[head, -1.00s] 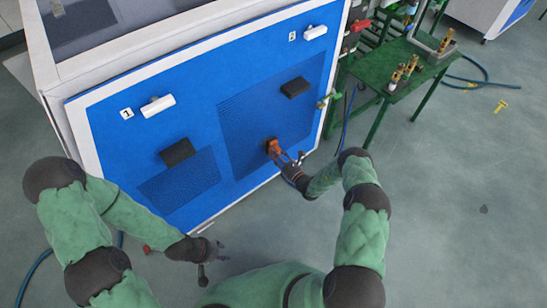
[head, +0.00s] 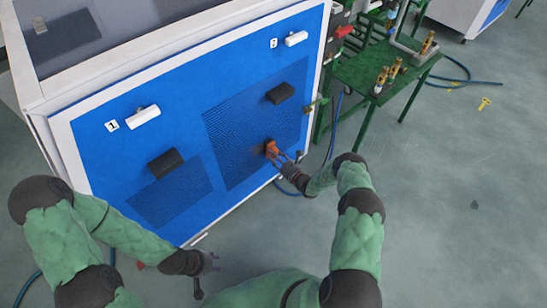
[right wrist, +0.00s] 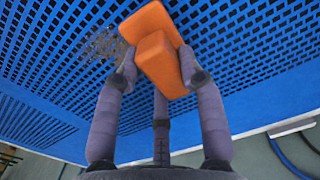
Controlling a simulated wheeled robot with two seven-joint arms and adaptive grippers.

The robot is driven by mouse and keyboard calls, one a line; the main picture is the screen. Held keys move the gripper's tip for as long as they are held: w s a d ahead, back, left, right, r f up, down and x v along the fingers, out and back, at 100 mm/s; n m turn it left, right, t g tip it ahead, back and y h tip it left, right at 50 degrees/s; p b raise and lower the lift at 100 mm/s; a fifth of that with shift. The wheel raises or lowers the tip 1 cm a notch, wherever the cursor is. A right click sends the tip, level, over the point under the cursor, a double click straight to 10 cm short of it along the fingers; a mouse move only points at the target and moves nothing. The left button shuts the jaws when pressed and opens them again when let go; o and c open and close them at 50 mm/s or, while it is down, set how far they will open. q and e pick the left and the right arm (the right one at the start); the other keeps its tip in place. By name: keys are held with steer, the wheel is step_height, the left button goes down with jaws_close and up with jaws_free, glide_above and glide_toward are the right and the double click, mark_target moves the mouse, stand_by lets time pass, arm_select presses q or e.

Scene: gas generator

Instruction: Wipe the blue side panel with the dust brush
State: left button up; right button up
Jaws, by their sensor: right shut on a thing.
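The blue side panel (head: 230,85) fills the middle of the head view, with two perforated vent areas. My right gripper (head: 279,153) is shut on the orange dust brush (head: 271,148), at the lower part of the larger right-hand vent. In the right wrist view the brush (right wrist: 158,45) sits between the fingers, close against the perforated panel (right wrist: 240,60); its contact side is hidden. A brownish dust patch (right wrist: 103,47) shows on the vent just left of the brush. My left gripper (head: 210,262) hangs low in front of the panel, away from it; its fingers appear apart and empty.
Black handles (head: 165,163) and white handles (head: 142,117) stick out of the panel. A green metal table (head: 378,75) with brass fittings stands to the right. A blue hose (head: 470,75) and a yellow piece (head: 484,103) lie on the floor. The floor at right is mostly clear.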

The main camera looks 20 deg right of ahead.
mark_target(270, 146)
steer(key=shift+w+a+r, duration=0.1)
steer(key=shift+r, duration=0.5)
steer(key=shift+s+a+r+p, duration=0.8)
steer(key=shift+s+a+p, duration=1.3)
steer(key=shift+a, duration=3.5)
steer(key=w+d+b, duration=0.1)
steer(key=d, duration=0.2)
steer(key=w+d+b, duration=0.2)
steer(key=d, duration=0.2)
steer(key=w+d+b, duration=0.1)
steer(key=d, duration=0.3)
steer(key=shift+w+d+f+b, duration=0.15)
steer(key=shift+w+b, duration=0.1)
steer(key=shift+b, duration=0.05)
steer(key=shift+w+r+p, duration=0.15)
steer(key=shift+r+p, duration=0.3)
steer(key=shift+r, duration=0.45)
steer(key=s+a+p, duration=0.3)
steer(key=s+a, duration=0.1)
steer(key=a, duration=0.7)
steer(key=shift+s+a+f, duration=0.15)
steer(key=shift+a, duration=0.05)
